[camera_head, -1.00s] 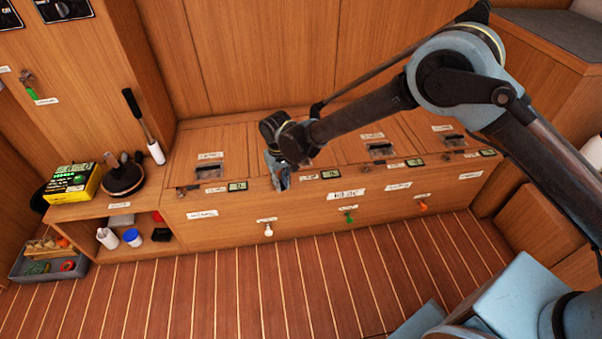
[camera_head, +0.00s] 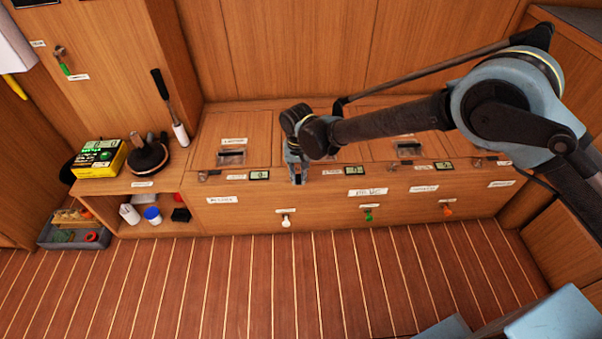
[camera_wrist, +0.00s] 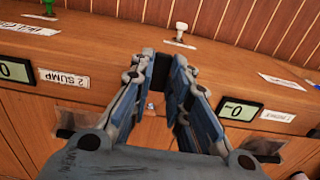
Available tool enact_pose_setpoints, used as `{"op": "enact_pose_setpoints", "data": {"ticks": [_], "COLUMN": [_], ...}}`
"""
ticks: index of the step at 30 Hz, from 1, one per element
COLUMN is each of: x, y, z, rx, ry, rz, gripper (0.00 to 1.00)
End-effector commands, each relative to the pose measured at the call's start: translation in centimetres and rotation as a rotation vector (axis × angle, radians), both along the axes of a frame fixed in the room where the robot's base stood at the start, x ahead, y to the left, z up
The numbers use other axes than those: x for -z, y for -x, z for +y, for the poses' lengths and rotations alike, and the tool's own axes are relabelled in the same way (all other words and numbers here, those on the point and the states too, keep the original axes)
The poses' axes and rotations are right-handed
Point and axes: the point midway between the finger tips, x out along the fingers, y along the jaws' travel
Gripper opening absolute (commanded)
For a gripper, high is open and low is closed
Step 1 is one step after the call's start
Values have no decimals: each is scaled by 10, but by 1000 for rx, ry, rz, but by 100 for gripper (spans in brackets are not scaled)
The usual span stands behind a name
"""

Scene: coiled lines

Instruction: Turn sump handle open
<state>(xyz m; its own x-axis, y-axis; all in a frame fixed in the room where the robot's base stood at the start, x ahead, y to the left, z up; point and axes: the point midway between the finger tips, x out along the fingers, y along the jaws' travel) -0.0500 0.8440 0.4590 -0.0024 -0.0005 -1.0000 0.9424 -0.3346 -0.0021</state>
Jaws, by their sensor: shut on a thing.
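My gripper (camera_head: 298,181) reaches down to the front top edge of the wooden bench. It also shows in the wrist view (camera_wrist: 166,66), with its two fingers closed in on a small dark piece, which I take to be the sump handle. The fingers hide most of that handle, so its angle cannot be told. The "2 SUMP" label (camera_wrist: 65,78) lies just left of the fingers in the wrist view, which looks from the opposite side. In the head view this label (camera_head: 332,171) is right of my gripper.
Small displays (camera_head: 259,175) sit along the bench edge. White (camera_head: 286,220), green (camera_head: 368,214) and orange (camera_head: 447,210) knobs stick out of the front. A yellow instrument (camera_head: 99,159) and a winch (camera_head: 148,155) stand on the left shelf. The striped floor is clear in front.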

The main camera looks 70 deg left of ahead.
Motion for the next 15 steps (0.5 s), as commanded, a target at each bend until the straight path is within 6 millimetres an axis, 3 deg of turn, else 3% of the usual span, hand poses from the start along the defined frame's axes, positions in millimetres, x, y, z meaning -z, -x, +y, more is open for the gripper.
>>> {"op": "enact_pose_setpoints", "data": {"ticks": [3, 4, 6, 15], "x": [-1, -1, -1, 0], "y": [-6, -7, -6, -2], "z": [3, 3, 3, 1], "rx": [8, 8, 7, 1], "ry": [-3, -3, -3, -1], "rz": [-5, -5, -5, -3], "gripper": [0, 23, 37, 37]}}
